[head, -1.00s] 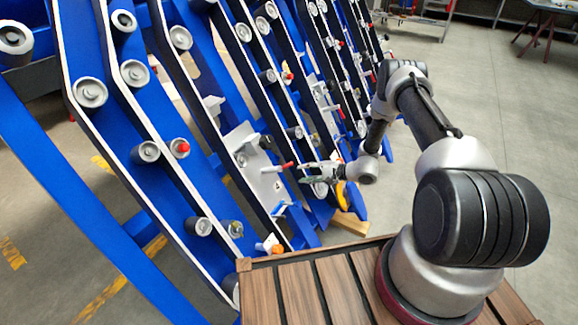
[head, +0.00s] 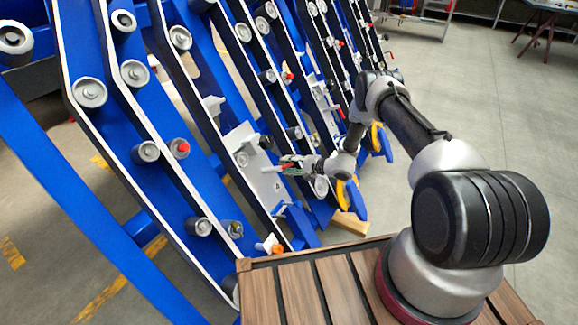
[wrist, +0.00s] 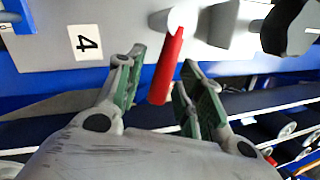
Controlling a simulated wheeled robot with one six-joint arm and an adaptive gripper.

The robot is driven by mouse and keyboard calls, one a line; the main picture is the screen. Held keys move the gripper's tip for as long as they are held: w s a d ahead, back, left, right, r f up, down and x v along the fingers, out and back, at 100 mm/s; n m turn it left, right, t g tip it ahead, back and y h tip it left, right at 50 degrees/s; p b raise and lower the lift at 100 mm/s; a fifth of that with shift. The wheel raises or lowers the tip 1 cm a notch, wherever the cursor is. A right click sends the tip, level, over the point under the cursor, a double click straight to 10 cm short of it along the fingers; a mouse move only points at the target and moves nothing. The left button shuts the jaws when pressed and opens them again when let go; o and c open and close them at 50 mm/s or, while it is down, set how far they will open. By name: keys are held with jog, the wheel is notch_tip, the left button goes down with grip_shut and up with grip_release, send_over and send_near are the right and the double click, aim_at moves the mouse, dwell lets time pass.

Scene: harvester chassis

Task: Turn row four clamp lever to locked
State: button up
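The row four clamp lever shows in the wrist view as a red handle (wrist: 167,65) on a light grey plate (wrist: 120,22) that carries a label with the number 4 (wrist: 85,41). My gripper (wrist: 160,80) is open, with a green-padded finger on each side of the red handle. The handle stands between the fingers and a gap shows on either side. In the head view my gripper (head: 296,165) is at the red lever beside the grey plate (head: 247,160), and the fingers partly hide the lever.
A black knob (wrist: 290,27) sits to the right of the lever in the wrist view. Blue row frames with rollers (head: 90,92) fill the left and middle of the head view. Other red-tipped parts (head: 180,148) sit on nearby rows. Open floor lies to the right.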

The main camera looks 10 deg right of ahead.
jog(key=shift+c, duration=0.2)
grip_shut()
jog(key=s+a+f+m+t+h, duration=0.1)
jog(key=s+m, duration=0.1)
jog(key=m, duration=0.6)
jog(key=s+a+f+m+t+h, duration=0.1)
jog(key=s+f+m+h, duration=0.1)
jog(key=m, duration=0.6)
jog(key=shift+s+f, duration=0.25)
jog(key=shift+s, duration=0.5)
jog(key=shift+a+m+t+h, duration=0.1)
jog(key=shift+m+t+h, duration=0.2)
jog(key=shift+m, duration=0.1)
jog(key=shift+o, duration=0.2)
grip_release()
